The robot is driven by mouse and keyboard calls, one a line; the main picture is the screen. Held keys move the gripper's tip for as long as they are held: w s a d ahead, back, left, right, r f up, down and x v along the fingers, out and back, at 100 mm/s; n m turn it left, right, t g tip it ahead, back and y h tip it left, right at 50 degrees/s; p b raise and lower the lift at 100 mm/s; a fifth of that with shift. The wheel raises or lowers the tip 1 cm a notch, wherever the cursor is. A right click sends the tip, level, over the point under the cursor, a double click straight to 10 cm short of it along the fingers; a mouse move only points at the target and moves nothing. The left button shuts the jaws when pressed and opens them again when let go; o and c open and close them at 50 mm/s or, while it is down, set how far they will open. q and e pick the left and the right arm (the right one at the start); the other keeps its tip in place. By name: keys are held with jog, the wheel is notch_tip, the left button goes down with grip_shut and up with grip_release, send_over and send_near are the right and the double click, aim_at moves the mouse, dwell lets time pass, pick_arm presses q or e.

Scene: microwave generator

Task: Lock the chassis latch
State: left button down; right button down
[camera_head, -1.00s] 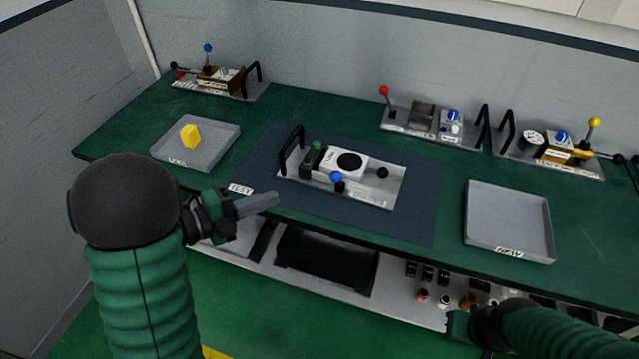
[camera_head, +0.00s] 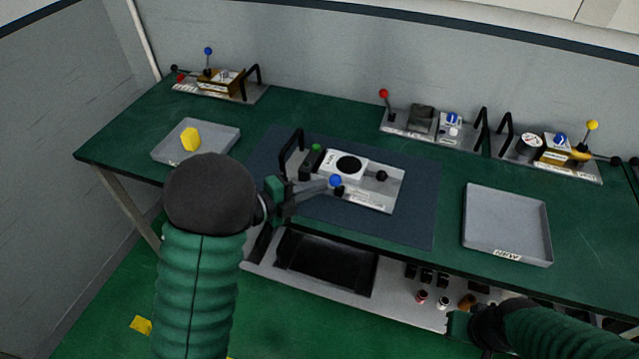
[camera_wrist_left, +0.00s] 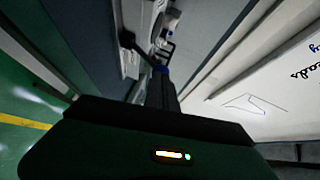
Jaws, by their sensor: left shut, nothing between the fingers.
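The chassis (camera_head: 378,200) is a light grey plate on the dark mat in the middle of the bench. It bears a white module (camera_head: 345,164) with a black disc, a black handle at its left, a blue-knobbed lever (camera_head: 336,181) at its front and a black knob (camera_head: 382,176) at its right. I cannot tell which part is the latch. My left gripper (camera_head: 325,184) is shut and empty, its fingertips right beside the blue knob; contact is unclear. In the left wrist view, the dark fingers (camera_wrist_left: 160,88) point toward a blurred blue spot. My right gripper (camera_head: 462,326) is low at the bench front, its jaws unclear.
An empty grey tray (camera_head: 510,252) stands at the right. Other fixtures with levers line the back. A shelf (camera_head: 320,282) with small parts lies below the front edge.

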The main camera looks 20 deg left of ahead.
pick_arm(q)
jog(key=shift+w+d, duration=0.25)
jog(key=shift+w, duration=0.1)
